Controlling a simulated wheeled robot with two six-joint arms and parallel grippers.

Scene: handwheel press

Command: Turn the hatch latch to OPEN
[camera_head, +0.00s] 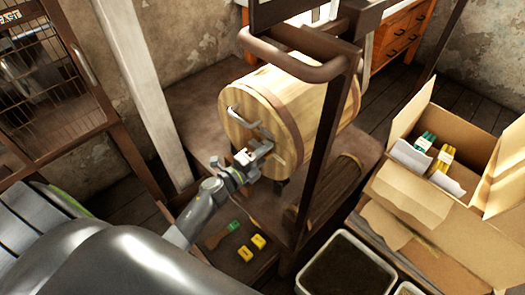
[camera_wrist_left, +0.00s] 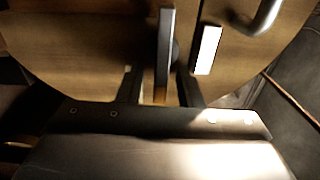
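The hatch is the round wooden end (camera_head: 238,133) of a barrel lying on its side. A curved metal handle (camera_head: 243,118) is fixed on it, and its end shows at the upper right of the left wrist view (camera_wrist_left: 264,14). The latch is a straight metal bar (camera_wrist_left: 165,50), standing upright in the left wrist view beside a small white plate (camera_wrist_left: 207,50). My left gripper (camera_head: 247,170) is at the lower hatch face. Its fingers (camera_wrist_left: 160,88) are apart, with the bar's lower end between them. A gap shows on the left; contact on the right is unclear. My right gripper is out of view.
A dark metal frame (camera_head: 322,150) with a thick curved bar (camera_head: 290,62) stands close in front of the barrel on the right. An open cardboard box (camera_head: 410,190) and a bin (camera_head: 347,262) stand at right.

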